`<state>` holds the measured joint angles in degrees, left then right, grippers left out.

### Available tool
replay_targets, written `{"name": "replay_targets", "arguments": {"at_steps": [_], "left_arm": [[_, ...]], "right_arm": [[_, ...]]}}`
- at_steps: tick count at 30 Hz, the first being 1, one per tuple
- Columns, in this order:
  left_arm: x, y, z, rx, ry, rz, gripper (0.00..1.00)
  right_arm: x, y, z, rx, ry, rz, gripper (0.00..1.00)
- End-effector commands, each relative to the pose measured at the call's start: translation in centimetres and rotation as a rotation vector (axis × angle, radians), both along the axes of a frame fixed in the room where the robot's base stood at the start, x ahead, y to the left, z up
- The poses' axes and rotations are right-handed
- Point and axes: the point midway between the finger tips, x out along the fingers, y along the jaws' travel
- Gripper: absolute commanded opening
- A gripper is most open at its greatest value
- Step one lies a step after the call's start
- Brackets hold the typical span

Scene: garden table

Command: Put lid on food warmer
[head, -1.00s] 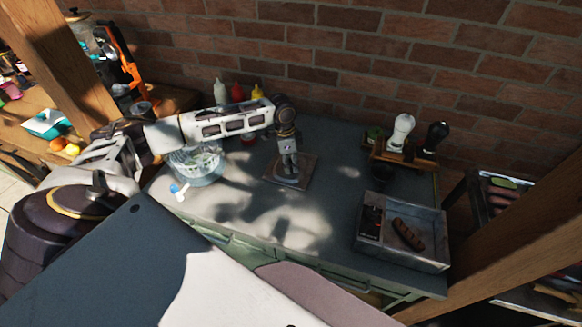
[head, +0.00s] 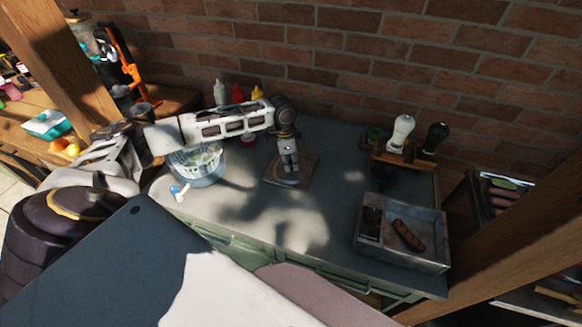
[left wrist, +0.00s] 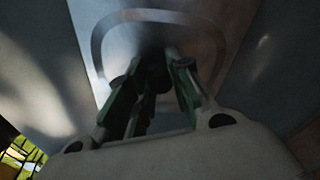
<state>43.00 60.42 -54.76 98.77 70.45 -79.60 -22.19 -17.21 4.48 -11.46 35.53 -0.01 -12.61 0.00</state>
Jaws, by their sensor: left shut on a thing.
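The lid (head: 306,168) appears to be the flat, roughly square plate on the grey-green table, left of the food warmer. In the left wrist view it looks like a grey metal panel (left wrist: 205,45) with a rounded raised outline. My left gripper (head: 289,176) points down over its middle and is shut on it, though the grip point is dark and partly hidden by the fingers (left wrist: 152,75). The food warmer (head: 428,261) looks like the open metal tray at the table's right front, with a sausage inside. My right gripper is not in view.
A bowl of greens (head: 199,168) stands under my left forearm, with a small blue-and-white item (head: 180,192) in front. Sauce bottles (head: 238,94) stand behind. A wooden rack with shakers (head: 402,133) stands behind the warmer. The table between lid and warmer is clear.

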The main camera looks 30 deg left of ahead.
Motion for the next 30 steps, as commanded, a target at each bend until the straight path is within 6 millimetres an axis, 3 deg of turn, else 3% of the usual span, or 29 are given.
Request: {"name": "replay_targets", "arguments": {"at_steps": [11,24,30], "left_arm": [[0.1,0.0,1.6,-0.001,-0.003,0.001,0.00],[0.1,0.0,7.8,0.000,-0.003,0.001,0.00],[0.1,0.0,9.6,-0.002,-0.003,0.000,0.00]], "right_arm": [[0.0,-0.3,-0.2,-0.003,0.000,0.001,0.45],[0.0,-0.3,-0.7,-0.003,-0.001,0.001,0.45],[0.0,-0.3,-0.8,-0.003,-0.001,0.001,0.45]]}}
